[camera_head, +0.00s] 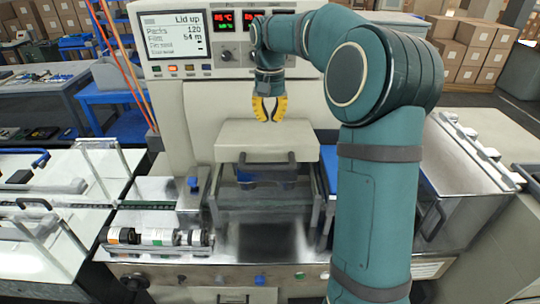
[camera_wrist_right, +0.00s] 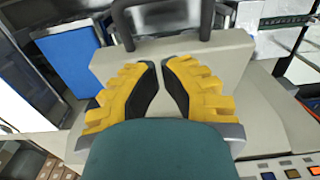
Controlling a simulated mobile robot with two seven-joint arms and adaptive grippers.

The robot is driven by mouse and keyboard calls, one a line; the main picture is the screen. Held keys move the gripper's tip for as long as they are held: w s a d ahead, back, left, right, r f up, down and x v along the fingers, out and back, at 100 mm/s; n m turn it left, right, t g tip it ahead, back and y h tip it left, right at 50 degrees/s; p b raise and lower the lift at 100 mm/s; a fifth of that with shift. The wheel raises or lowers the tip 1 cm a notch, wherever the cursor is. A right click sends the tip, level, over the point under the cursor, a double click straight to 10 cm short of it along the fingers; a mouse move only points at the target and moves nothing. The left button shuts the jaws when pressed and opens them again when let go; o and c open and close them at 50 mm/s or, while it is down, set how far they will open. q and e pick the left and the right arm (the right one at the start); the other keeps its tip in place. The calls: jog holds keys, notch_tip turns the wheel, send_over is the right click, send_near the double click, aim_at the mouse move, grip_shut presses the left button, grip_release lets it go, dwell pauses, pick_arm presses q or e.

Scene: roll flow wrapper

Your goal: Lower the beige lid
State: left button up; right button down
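The beige lid (camera_head: 228,141) is a blocky cover over the middle of the wrapper, with a dark bar handle (camera_head: 265,164) on its front face. It is raised, with a gap beneath it, and the screen reads "Lid up". My right gripper (camera_head: 269,118) points down just above the lid's rear top edge. Its yellow fingers are apart by a narrow gap and hold nothing. In the right wrist view, the fingers (camera_wrist_right: 162,72) are in front of the lid (camera_wrist_right: 225,62), and the handle (camera_wrist_right: 160,35) is beyond their tips. My left gripper is not in view.
The control panel (camera_head: 172,43) stands behind, on the left. Under the lid is a metal frame (camera_head: 262,200). Rollers (camera_head: 158,237) lie at the front left. A steel box with a black handle (camera_head: 430,218) is on the right, beside my right arm. Orange hoses (camera_head: 125,65) hang at the left.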

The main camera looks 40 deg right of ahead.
notch_tip(320, 180, down, 10)
jog(key=s+a, duration=0.2)
jog(key=shift+s+f, duration=0.2)
jog(key=shift+f, duration=0.05)
jog(key=shift+b, duration=0.3)
